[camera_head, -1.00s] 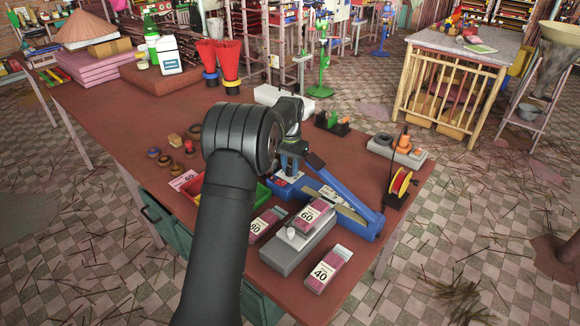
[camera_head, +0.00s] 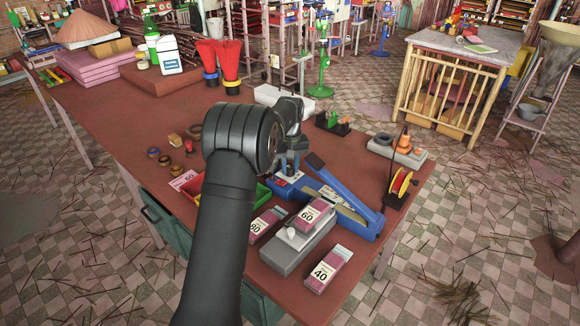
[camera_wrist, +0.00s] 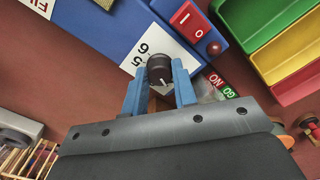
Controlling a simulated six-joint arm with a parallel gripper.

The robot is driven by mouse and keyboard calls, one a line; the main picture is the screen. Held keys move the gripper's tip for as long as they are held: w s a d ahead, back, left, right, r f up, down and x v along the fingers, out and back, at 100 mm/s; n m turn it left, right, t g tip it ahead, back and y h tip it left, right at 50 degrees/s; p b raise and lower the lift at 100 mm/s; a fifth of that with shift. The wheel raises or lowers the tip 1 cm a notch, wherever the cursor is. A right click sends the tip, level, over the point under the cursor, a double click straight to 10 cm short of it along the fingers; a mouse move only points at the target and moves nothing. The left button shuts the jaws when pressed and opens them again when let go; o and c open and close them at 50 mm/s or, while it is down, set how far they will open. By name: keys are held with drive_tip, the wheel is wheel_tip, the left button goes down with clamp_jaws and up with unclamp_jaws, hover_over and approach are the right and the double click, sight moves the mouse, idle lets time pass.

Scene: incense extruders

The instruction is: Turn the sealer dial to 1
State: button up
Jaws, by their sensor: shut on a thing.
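The blue sealer (camera_head: 343,211) lies on the brown table with its long blue lever arm raised. In the wrist view, its small black dial (camera_wrist: 159,69) stands on a white scale plate (camera_wrist: 148,48) where the figures 5 and 6 show. The other figures are hidden or out of view. A pale mark shows on the dial's lower edge. My gripper (camera_wrist: 160,67) has its two blue fingers shut on the dial, one on each side. In the head view, my gripper (camera_head: 291,166) is over the sealer's left end, and the dial is hidden.
A red switch (camera_wrist: 186,18) is on the sealer close to the dial. A green, yellow and red tray (camera_wrist: 282,45) lies beside it. A grey device (camera_head: 296,246) and incense boxes labelled 40, 60 and 80 stand in front. A yellow-red spool (camera_head: 401,182) stands at right.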

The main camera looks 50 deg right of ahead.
sight(290, 168)
drive_tip(key=shift+n, duration=0.6)
drive_tip(key=o, duration=1)
wheel_tip(290, 168, up, 18)
drive_tip(key=shift+f, duration=0.25)
